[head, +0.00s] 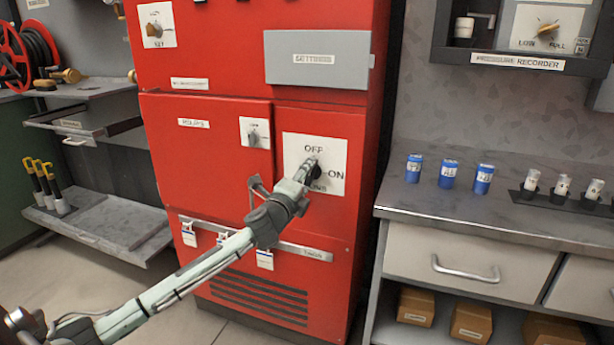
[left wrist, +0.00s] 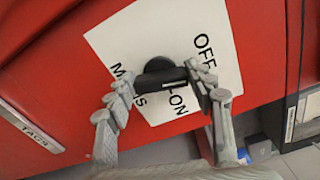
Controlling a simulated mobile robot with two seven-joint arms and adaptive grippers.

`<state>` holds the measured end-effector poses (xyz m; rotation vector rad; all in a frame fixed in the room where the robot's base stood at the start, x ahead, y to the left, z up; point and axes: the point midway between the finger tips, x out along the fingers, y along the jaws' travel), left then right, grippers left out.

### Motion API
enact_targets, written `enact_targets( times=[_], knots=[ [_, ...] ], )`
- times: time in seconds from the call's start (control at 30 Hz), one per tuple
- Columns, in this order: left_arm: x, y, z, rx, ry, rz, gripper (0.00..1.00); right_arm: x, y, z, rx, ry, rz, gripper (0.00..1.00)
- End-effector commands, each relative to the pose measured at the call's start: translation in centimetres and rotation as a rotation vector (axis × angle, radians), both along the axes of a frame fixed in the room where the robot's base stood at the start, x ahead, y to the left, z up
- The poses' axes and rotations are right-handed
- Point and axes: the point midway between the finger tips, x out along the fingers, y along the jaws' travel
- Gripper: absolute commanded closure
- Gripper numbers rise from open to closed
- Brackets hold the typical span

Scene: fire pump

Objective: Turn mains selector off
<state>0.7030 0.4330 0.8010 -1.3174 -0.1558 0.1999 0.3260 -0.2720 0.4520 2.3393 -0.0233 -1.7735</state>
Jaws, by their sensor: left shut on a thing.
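The mains selector is a black knob (head: 316,171) on a white plate (head: 330,150) on the front of the red cabinet. OFF is printed above the knob, ON to its right, and the word below is partly covered. In the left wrist view the knob's dark bar (left wrist: 160,78) lies between my fingers. My left gripper (head: 306,173) reaches in from the left and is shut on the knob; it also shows in the left wrist view (left wrist: 160,83). The fingers hide part of the knob in the head view, and which mark it points to is unclear. My right gripper is not in view.
The red cabinet (head: 220,165) carries a smaller switch (head: 255,132) left of the selector and a grey settings panel (head: 318,60) above. A handle (head: 258,190) is close to my left gripper. A counter (head: 520,215) with several cans stands right.

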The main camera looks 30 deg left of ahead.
Motion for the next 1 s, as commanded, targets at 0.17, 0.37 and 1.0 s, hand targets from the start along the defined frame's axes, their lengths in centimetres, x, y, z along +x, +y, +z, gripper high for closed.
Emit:
enact_targets(
  times=[0.17,0.37,1.0],
  knots=[
    [0.0,0.1,0.0,-0.113,-0.027,0.003,0.76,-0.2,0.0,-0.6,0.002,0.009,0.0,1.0],
    [0.0,0.1,0.0,-0.195,-0.048,0.003,0.76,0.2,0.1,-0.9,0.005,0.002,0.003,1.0],
    [0.0,0.2,0.0,-0.24,-0.059,0.004,0.76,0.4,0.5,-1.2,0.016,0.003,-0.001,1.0]
  ],
)
